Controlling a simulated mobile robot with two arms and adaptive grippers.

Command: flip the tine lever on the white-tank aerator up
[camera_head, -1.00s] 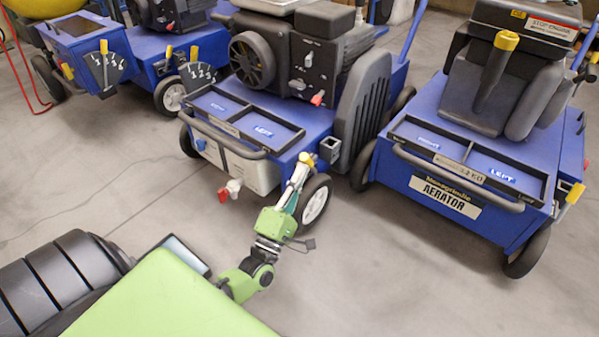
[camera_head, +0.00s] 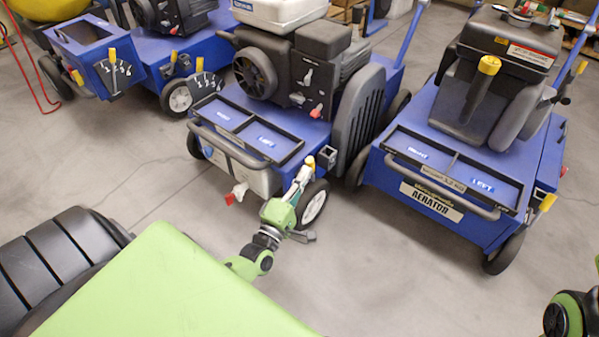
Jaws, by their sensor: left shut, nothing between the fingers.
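The white-tank aerator is the blue machine (camera_head: 325,135) in the middle, with a white tank (camera_head: 280,12) at its top edge of view. Its yellow-tipped lever (camera_head: 310,162) shows at the front right corner, by a small square socket and above the right front wheel. My left gripper (camera_head: 304,174) is shut and empty, with its fingertips right at the yellow tip. The gripper hides the rest of the lever, and I cannot tell whether they touch. My right gripper is out of view.
Another blue aerator (camera_head: 432,199) stands close on the right, with its own yellow-tipped lever (camera_head: 548,202). More blue machines (camera_head: 82,50) stand at the back left. A red handle (camera_head: 230,198) sticks out in front of the middle aerator. The concrete floor in front is clear.

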